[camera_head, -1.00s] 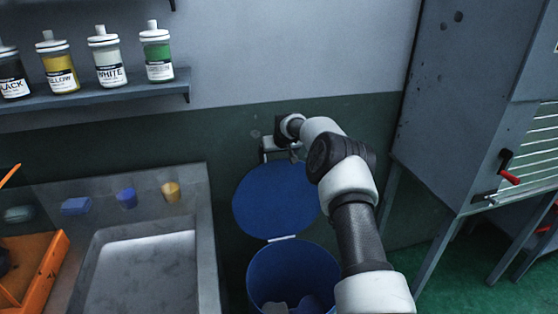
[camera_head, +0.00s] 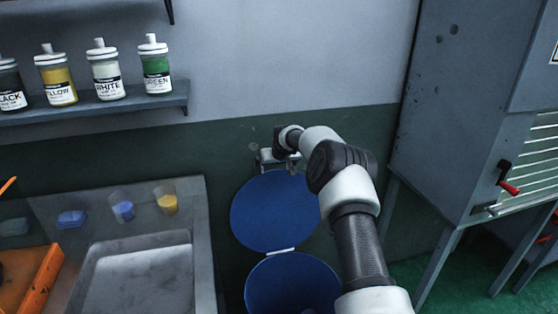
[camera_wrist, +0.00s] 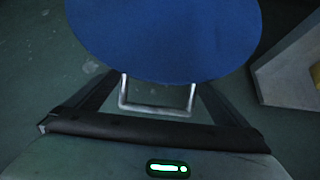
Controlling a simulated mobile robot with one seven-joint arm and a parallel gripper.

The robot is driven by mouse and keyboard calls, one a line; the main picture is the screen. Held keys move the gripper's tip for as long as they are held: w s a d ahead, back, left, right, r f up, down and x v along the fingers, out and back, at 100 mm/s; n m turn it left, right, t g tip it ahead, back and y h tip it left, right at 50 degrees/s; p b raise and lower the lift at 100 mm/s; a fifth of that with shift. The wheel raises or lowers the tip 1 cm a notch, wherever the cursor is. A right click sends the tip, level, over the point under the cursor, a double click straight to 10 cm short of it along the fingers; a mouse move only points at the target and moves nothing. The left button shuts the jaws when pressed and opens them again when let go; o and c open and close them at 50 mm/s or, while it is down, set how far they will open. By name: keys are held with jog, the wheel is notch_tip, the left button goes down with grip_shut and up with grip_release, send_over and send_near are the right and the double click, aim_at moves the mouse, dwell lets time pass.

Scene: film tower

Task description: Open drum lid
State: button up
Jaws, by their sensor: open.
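The blue drum (camera_head: 265,285) stands on the floor at the bottom of the head view, its lower part cut off by the frame. Its round blue lid (camera_head: 272,210) is swung up on the white hinge and stands raised behind the drum opening. In the wrist view the lid (camera_wrist: 165,35) fills the top, with a metal loop handle (camera_wrist: 157,107) at its edge. My gripper (camera_wrist: 158,84) is open, with its dark fingers on either side of the handle. In the head view my gripper (camera_head: 268,158) is small and partly hidden at the lid's top edge.
A grey sink (camera_head: 140,280) stands left of the drum, with small coloured cups on its ledge. A shelf (camera_head: 110,107) with several paint bottles hangs above. A grey cabinet (camera_head: 450,120) on legs stands at the right, with a red-handled crank (camera_head: 508,187).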

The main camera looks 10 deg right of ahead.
jog(key=b+v, duration=0.1)
jog(key=v, duration=1.4)
jog(key=shift+s+r, duration=0.2)
jog(key=shift+s, duration=0.25)
